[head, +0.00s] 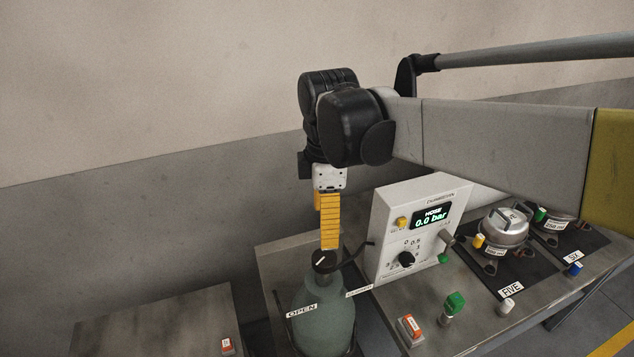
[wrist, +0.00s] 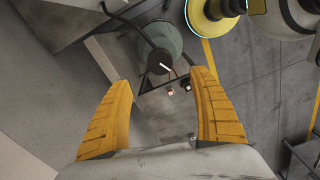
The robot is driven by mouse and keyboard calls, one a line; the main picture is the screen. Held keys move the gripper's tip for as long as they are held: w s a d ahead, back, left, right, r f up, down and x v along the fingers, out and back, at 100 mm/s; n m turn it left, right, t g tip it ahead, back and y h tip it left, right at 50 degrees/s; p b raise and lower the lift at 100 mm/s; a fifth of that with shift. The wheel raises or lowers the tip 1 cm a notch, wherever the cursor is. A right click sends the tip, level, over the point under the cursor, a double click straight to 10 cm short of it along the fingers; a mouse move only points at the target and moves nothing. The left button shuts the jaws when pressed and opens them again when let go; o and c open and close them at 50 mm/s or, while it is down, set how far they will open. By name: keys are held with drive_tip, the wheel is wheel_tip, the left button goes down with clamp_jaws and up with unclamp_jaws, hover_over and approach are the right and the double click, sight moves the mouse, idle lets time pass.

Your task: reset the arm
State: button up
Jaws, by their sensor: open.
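My gripper (head: 328,238) points down above a green gas cylinder (head: 324,318) with a black top knob (head: 325,261). Its yellow fingers look open and hold nothing. In the head view the nearer fingertip overlaps or comes very close to the knob's top, and I cannot tell whether they touch. In the wrist view the gripper (wrist: 164,76) shows its two fingers spread wide. The knob (wrist: 160,61), with a white pointer line, lies just beyond the gap between the fingertips. The arm reaches in from the right with its wrist bent down.
A white panel (head: 388,215) reading "HOSE 0.0 bar" stands right of the cylinder. Further right, silver-lidded units (head: 503,226) sit on black mats. A green button (head: 454,303) and a red switch (head: 411,328) are at the front. A lower metal surface (head: 150,325) at left is mostly clear.

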drive_tip(key=shift+r, duration=0.35)
drive_tip(key=shift+f, duration=0.1)
drive_tip(key=s+d+f+m+t+b, duration=0.7)
drive_tip(key=s+d+f+m+b, duration=0.3)
drive_tip(key=m, duration=0.8)
drive_tip(key=d+f+b, duration=0.2)
drive_tip(key=d+f, duration=0.1)
drive_tip(key=f, duration=0.1)
drive_tip(key=shift+s+d+f, duration=0.25)
drive_tip(key=shift+s, duration=0.15)
